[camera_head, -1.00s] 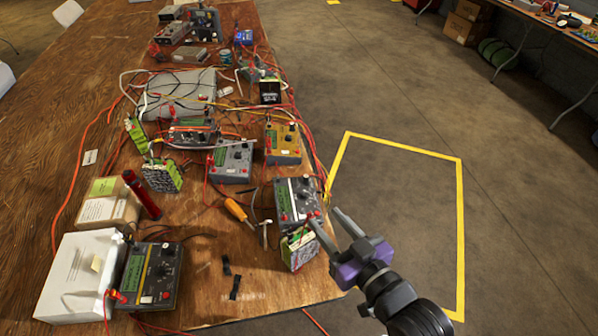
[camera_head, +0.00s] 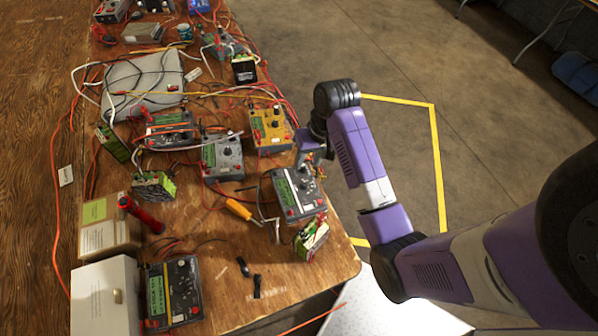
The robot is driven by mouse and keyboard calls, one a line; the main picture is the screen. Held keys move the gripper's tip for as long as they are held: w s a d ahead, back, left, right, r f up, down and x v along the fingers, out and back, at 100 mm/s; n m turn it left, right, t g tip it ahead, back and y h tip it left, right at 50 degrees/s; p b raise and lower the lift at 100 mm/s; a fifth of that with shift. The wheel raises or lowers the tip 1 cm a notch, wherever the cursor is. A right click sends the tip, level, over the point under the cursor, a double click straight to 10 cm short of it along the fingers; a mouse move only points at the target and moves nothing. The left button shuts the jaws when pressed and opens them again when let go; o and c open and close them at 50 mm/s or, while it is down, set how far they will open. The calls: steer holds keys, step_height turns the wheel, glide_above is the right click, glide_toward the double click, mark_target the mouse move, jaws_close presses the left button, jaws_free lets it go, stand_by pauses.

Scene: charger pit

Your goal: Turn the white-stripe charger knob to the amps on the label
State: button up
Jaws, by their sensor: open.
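A dark grey charger (camera_head: 287,205) with a green screen, a thin pale stripe and a dark knob stands near the table's right edge. It looks like the white-stripe charger, though the stripe is small. My gripper (camera_head: 308,163) points down over its upper right part, near the knob side. The fingers and wrist partly hide the knob, and I cannot tell whether they touch it. My gripper is open. A battery pack (camera_head: 312,238) with a green and white label stands at the charger's near end; its print is too small to read.
Other chargers stand close by: a grey one (camera_head: 222,157), a yellow one (camera_head: 268,130) and a dark one with a yellow stripe (camera_head: 172,288). An orange-handled screwdriver (camera_head: 239,209) lies to the left. Cables clutter the table (camera_head: 215,305); open floor lies right.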

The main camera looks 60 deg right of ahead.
mark_target(305, 184)
steer(key=shift+g, duration=0.5)
steer(key=shift+s+a+f+p, duration=0.15)
steer(key=shift+a+f, duration=0.25)
steer(key=shift+f, duration=0.9)
steer(key=shift+s+a+f+p, duration=0.15)
steer(key=shift+a+f, duration=0.2)
steer(key=shift+f, duration=0.95)
steer(key=shift+s+a+f+p, duration=0.15)
steer(key=shift+a+f, duration=0.25)
steer(key=shift+f, duration=0.9)
steer(key=shift+w, duration=0.1)
jaws_close()
